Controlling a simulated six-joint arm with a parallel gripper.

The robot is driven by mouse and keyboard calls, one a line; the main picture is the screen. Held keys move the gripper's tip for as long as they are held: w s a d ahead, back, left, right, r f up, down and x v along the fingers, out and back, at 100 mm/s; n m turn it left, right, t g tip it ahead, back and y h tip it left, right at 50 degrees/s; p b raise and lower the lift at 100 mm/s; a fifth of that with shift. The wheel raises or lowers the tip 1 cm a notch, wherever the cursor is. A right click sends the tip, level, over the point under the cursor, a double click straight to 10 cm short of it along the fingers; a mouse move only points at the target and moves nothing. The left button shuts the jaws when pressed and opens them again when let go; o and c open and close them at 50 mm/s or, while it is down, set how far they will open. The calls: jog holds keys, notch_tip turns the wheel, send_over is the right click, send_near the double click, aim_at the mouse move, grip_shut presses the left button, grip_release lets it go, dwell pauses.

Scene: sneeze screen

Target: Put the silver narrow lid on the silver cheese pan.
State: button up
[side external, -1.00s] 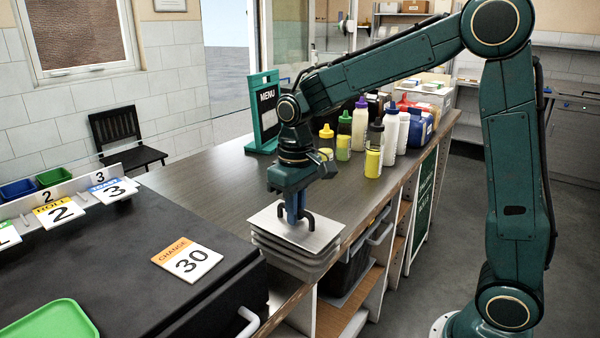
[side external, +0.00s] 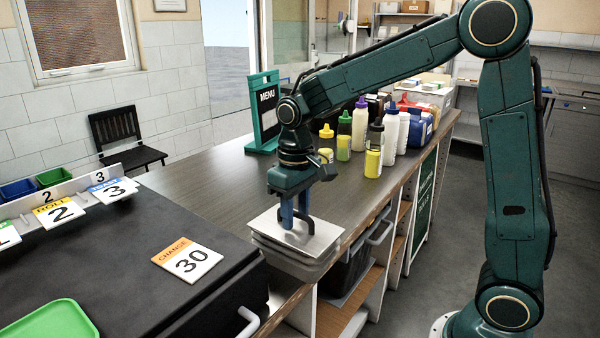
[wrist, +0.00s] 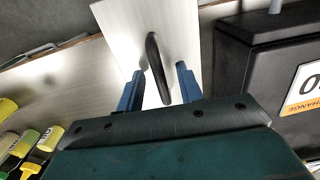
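The silver narrow lid (side external: 270,228) is a flat square-cornered plate with a dark arched handle (side external: 308,218). In the side external view it lies roughly level on top of a grey, rimmed stack (side external: 285,257) at the counter edge. The lid hides what is inside, so I cannot tell which part is the cheese pan. My gripper (side external: 295,213) points down over the lid. In the wrist view my gripper (wrist: 160,72) has its blue fingers apart, one on each side of the handle (wrist: 156,62), with gaps between. The lid also shows there (wrist: 118,22).
A black unit (side external: 130,240) with number cards and a green tray (side external: 50,325) stands to the left. Several sauce bottles (side external: 374,150) and a menu stand (side external: 262,110) are farther back. The wooden counter (side external: 215,185) behind the lid is clear.

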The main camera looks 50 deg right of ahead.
jog(key=shift+r, duration=0.15)
jog(key=shift+r, duration=3.3)
jog(key=shift+s+r, duration=0.25)
jog(key=shift+s, duration=0.15)
jog(key=s+d+t, duration=0.1)
jog(key=s+t, duration=0.4)
jog(key=s, duration=1.4)
jog(key=shift+s+r+t, duration=0.15)
jog(key=shift+s+t, duration=0.15)
jog(key=shift+s, duration=0.05)
